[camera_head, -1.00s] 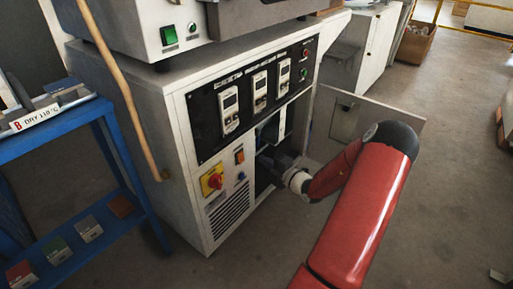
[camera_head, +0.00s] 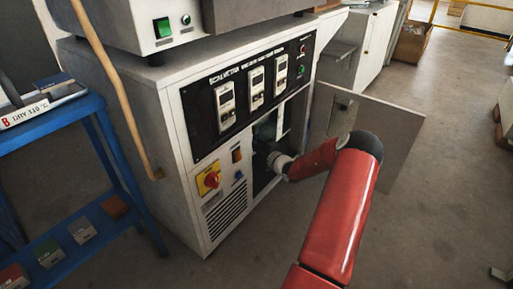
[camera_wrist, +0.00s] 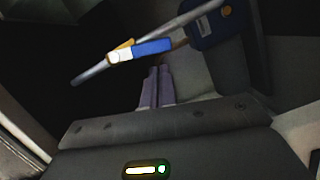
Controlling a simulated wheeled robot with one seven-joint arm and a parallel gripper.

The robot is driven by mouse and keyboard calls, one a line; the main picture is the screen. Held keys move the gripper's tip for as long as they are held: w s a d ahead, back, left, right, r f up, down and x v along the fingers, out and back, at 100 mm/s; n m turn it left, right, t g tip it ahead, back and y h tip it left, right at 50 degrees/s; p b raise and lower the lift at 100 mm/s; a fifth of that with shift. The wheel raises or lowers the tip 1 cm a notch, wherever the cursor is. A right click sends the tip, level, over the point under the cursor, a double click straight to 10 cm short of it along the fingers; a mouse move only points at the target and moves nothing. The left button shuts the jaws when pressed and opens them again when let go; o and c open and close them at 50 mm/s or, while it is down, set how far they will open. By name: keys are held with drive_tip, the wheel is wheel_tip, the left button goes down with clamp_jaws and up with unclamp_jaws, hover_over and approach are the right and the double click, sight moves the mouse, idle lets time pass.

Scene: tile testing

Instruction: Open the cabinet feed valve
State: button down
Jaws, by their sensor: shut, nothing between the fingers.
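In the wrist view, a grey pipe (camera_wrist: 195,16) runs diagonally across the cabinet interior. On it sits the feed valve, with a pale and yellow body (camera_wrist: 121,52) and a blue lever handle (camera_wrist: 153,46). The handle lies roughly along the pipe, slightly angled to it. My gripper (camera_wrist: 157,72) is shut and empty, its fingertips just below the blue handle in the picture; I cannot tell whether they touch it. In the head view, my gripper is inside the open cabinet (camera_head: 190,115), mostly hidden by its front and my wrist.
The cabinet door (camera_head: 385,135) stands open to the right, close to my arm. A red rotary switch (camera_head: 211,180) on a yellow plate sits left of the opening. A dark blue box (camera_wrist: 213,25) is near the pipe. A blue rack (camera_head: 125,185) stands left; floor at right is clear.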

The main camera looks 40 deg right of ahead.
drive_tip(key=shift+w+d+f, duration=0.1)
drive_tip(key=shift+d, duration=0.3)
drive_tip(key=shift+f, duration=0.1)
drive_tip(key=shift+w+d+f+n, duration=0.2)
drive_tip(key=shift+d+f+n, duration=0.2)
drive_tip(key=shift+d+n, duration=0.3)
drive_tip(key=shift+a, duration=0.1)
drive_tip(key=shift+p, duration=0.3)
